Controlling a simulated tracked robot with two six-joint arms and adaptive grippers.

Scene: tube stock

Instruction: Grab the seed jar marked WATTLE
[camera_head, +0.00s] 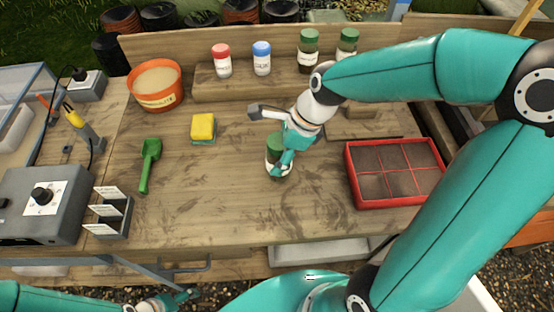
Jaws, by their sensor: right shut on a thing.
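My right gripper (283,158) is shut on a green-lidded jar (274,144) at the middle of the wooden bench. A teal finger crosses the jar's front, and its label cannot be read. I cannot tell whether the jar touches the bench. On the raised ledge at the back stand a red-lidded jar (222,61), a blue-lidded jar (262,58) and two dark green-lidded jars, one on the left (308,51) and one on the right (347,43). Their labels are too small to read surely. My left gripper (178,300) is low at the bottom edge, its jaws unclear.
A red seed tray (348,175) lies right of the held jar. An orange tub (155,86), a yellow sponge (203,127), a green scoop (148,165), a card holder (113,219) and a grey control box (40,215) are on the left. The front middle of the bench is clear.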

